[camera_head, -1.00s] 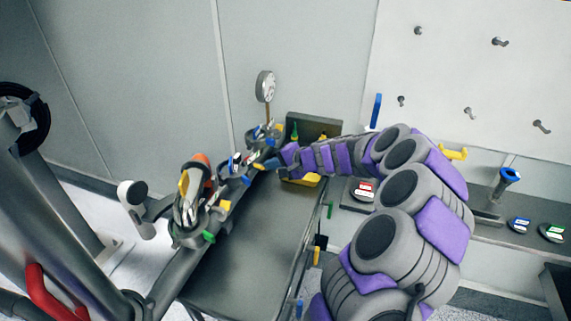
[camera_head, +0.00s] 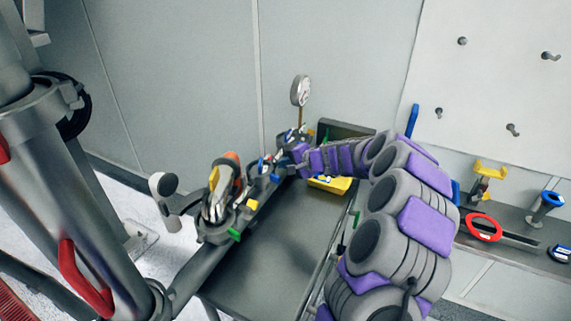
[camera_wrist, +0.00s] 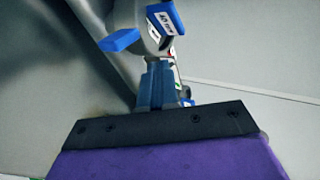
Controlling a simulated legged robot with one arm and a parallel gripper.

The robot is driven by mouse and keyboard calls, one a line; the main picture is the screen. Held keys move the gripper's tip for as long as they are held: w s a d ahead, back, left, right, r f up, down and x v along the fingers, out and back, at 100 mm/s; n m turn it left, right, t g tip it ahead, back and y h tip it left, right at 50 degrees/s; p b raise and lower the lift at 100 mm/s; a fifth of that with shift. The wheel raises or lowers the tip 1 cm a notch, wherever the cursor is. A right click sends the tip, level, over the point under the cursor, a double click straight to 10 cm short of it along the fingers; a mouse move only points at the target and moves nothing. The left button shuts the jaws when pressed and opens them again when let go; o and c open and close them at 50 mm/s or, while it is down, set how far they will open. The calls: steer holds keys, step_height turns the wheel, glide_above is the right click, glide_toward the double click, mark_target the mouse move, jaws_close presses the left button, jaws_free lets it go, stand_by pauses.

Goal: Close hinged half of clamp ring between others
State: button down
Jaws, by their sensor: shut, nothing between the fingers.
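Several clamp rings with coloured tabs sit in a row along a grey pipe in the head view. The near ring (camera_head: 219,205) has yellow, orange and green parts. The middle ring (camera_head: 262,168) has blue, red and white parts and is small and cluttered; its hinged half cannot be made out clearly. A far ring (camera_head: 292,136) is partly covered by my arm. My gripper (camera_head: 285,166) is beside the middle and far rings. In the wrist view my gripper (camera_wrist: 160,75) is shut and empty, close to a grey part with blue tabs (camera_wrist: 120,40); contact cannot be told.
A grey table (camera_head: 262,262) lies below the pipe, with its top mostly clear. A dial gauge (camera_head: 301,91) stands behind the rings. A thick column with a red handle (camera_head: 84,280) is at left, a shelf (camera_head: 520,240) at right.

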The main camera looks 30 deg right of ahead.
steer(key=shift+w+d+y+p, duration=0.3)
steer(key=shift+w+d, duration=0.05)
steer(key=shift+w+d+n+g+y+p, duration=0.2)
steer(key=shift+w+n+g+y+p, duration=0.15)
steer(key=shift+n, duration=0.35)
steer(key=shift+w+a+f+n+g+y+p, duration=0.1)
steer(key=shift+w+a+n+g+y+p, duration=0.25)
steer(key=shift+w+n+y, duration=0.35)
